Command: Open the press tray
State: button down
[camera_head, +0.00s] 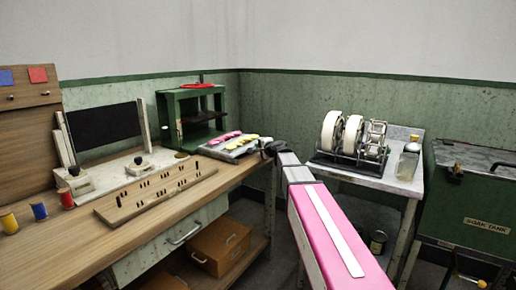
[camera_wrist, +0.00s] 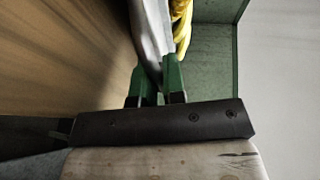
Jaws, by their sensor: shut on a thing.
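The green press (camera_head: 168,122) stands at the back of the wooden bench, with a red handle on top. A flat grey tray (camera_head: 230,157) with pink and yellow bundles on it lies in front of the press, at the bench's right end. My gripper (camera_head: 271,149) is at the tray's right edge in the head view. In the wrist view my gripper's green fingers (camera_wrist: 158,76) are shut on the tray's grey edge (camera_wrist: 150,32), with a yellow bundle beside it. My pink arm hides part of the floor. The hold's far side is hidden.
A wooden rack (camera_head: 155,192) and thread spools (camera_head: 40,211) lie on the bench (camera_head: 78,235). A reel machine (camera_head: 350,158) and glass jar (camera_head: 407,163) stand on a side table at right. A green soak tank (camera_head: 480,200) is farther right.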

jog(key=c, duration=1.2)
grip_release()
jog(key=shift+c, duration=0.2)
jog(key=v, duration=1)
jog(key=shift+s+d, duration=0.25)
jog(key=shift+s, duration=0.05)
jog(key=s+a+f+n+g, duration=0.1)
jog(key=s+f+n+g, duration=0.1)
jog(key=s+f, duration=0.35)
jog(key=s+a+f+n+g, duration=0.1)
jog(key=s+f+n+g, duration=0.15)
jog(key=f, duration=0.55)
jog(key=s+d+f+n+g+h, duration=0.3)
jog(key=s+f+g, duration=0.1)
jog(key=s+f, duration=0.6)
jog(key=s+d+f+n+g+h, duration=0.3)
jog(key=s+f+g+h, duration=0.1)
jog(key=s+f, duration=0.6)
jog(key=shift+s+n+g+h, duration=0.3)
jog(key=shift+s+n+g, duration=0.1)
jog(key=shift+g, duration=0.25)
